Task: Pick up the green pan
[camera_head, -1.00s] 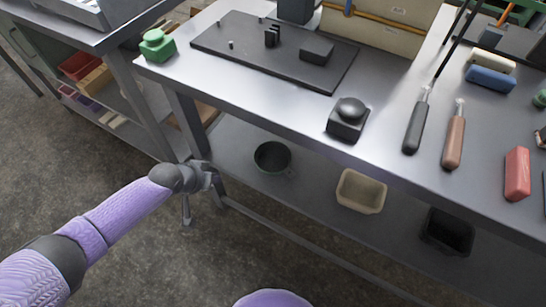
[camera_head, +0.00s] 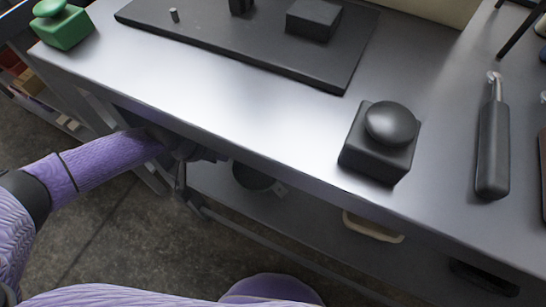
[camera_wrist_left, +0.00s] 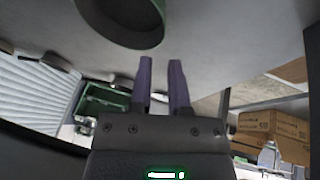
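The green pan (camera_head: 252,178) is a dark, round pan on the lower shelf, partly hidden by the tabletop's front edge in the head view. In the left wrist view the pan (camera_wrist_left: 122,22) is cut off by the top edge and shows a dark inside and a green rim. My left gripper (camera_head: 218,156) reaches under the tabletop edge just left of the pan. In the left wrist view its two fingers (camera_wrist_left: 163,62) are apart with nothing between them, and the pan is beyond the tips, toward the upper left. My right gripper is not in view.
The metal tabletop (camera_head: 250,110) overhangs the shelf, close above my left gripper. A beige bin (camera_head: 373,227) stands on the shelf right of the pan. A black block with a round knob (camera_head: 380,145), a green knobbed block (camera_head: 62,25) and a black-handled tool (camera_head: 493,145) are on top.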

